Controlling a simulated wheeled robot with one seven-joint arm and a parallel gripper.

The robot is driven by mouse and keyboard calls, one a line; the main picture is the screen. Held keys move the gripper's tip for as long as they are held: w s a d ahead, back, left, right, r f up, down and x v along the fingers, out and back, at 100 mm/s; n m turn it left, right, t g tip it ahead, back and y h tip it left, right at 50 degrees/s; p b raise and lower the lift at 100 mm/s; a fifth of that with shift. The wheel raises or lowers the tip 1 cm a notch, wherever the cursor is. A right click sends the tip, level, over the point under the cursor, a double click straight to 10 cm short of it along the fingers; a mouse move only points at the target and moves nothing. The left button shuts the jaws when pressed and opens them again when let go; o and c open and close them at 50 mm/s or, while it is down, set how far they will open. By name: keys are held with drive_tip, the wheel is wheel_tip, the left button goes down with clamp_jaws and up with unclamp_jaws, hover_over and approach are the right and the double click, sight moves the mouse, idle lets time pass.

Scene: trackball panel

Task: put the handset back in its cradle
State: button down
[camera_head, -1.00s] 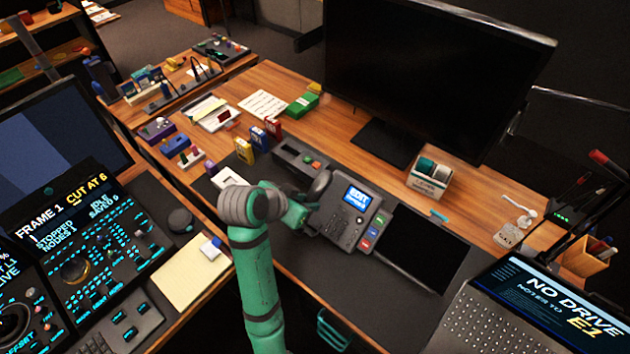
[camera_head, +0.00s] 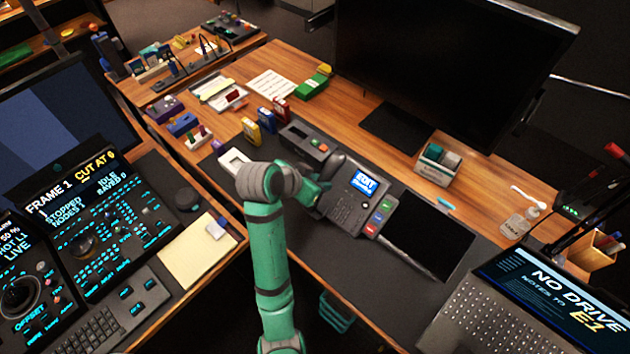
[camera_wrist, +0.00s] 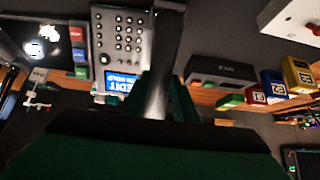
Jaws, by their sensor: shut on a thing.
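The desk phone (camera_head: 352,203) stands on the dark desk mat, with a lit blue screen and a keypad. It also shows upside down in the wrist view (camera_wrist: 122,42). The dark grey handset (camera_head: 334,163) is at the phone's left side. In the wrist view the handset (camera_wrist: 168,45) runs up from between my jaws, close along the keypad's edge. My gripper (camera_head: 318,190) is shut on the handset; its green fingers (camera_wrist: 157,100) show on both sides of it. The cradle is hidden behind the handset and gripper, so I cannot tell whether they touch.
A dark box with coloured buttons (camera_head: 309,141) stands behind the handset. Small red, blue and yellow boxes (camera_head: 266,120) are left of it. A black pad (camera_head: 430,236) lies right of the phone, and a large monitor (camera_head: 450,75) stands behind.

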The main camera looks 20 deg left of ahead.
drive_tip(key=shift+x, duration=2.1)
drive_tip(key=shift+w+d+f, duration=0.1)
drive_tip(key=shift+w+f, duration=0.2)
drive_tip(key=shift+f, duration=0.05)
drive_tip(key=c, duration=1.3)
unclamp_jaws()
drive_tip(key=shift+c, duration=0.2)
drive_tip(key=v, duration=1.1)
drive_tip(key=shift+f, duration=0.1)
